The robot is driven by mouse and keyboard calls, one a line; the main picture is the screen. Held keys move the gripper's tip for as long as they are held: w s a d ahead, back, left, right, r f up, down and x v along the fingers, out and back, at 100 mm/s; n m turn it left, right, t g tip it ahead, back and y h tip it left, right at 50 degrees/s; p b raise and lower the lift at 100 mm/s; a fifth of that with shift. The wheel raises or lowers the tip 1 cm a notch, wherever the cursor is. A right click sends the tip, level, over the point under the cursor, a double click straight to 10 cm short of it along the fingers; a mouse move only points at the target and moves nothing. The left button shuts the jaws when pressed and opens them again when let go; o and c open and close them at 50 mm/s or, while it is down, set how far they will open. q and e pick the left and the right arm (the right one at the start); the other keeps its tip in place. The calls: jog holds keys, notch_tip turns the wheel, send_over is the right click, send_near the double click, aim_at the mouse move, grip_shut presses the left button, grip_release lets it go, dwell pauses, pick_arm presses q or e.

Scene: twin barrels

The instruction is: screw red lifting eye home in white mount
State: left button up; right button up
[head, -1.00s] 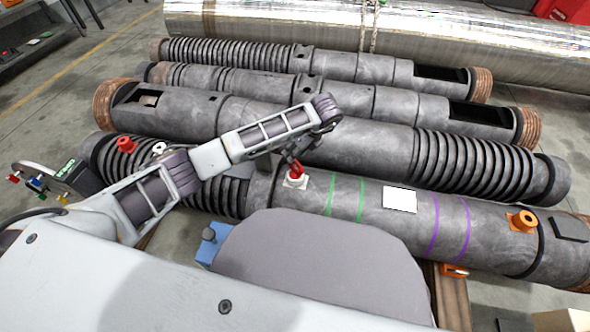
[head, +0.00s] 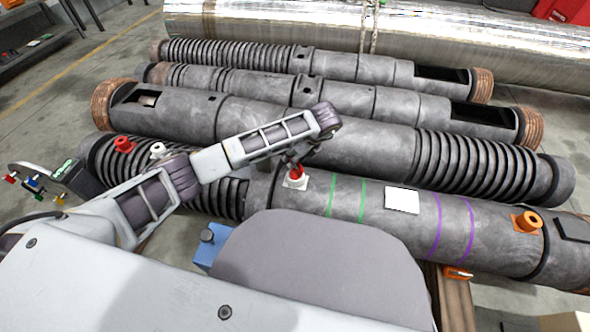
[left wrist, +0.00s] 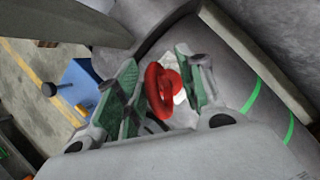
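The red lifting eye (head: 297,173) stands at the white mount (head: 295,184) on the nearest grey barrel. In the left wrist view the red ring (left wrist: 158,88) is between my left fingers, with part of the white mount (left wrist: 180,92) behind it. My left gripper (left wrist: 158,62) has its green-padded fingers spread on either side of the ring, with a gap visible on the left. In the head view my left gripper (head: 291,161) is partly hidden by its own wrist above the eye. The thread and seating of the eye are hidden.
The nearest barrel also carries a red fitting (head: 123,145), a white fitting (head: 157,150), a white plate (head: 401,200) and an orange fitting (head: 528,222). A blue box (head: 206,246) stands in front. More barrels (head: 370,140) lie close behind.

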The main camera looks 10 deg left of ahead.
aim_at(296, 170)
pick_arm(q)
jog(key=shift+f+b, duration=0.75)
jog(key=shift+f, duration=0.7)
grip_shut()
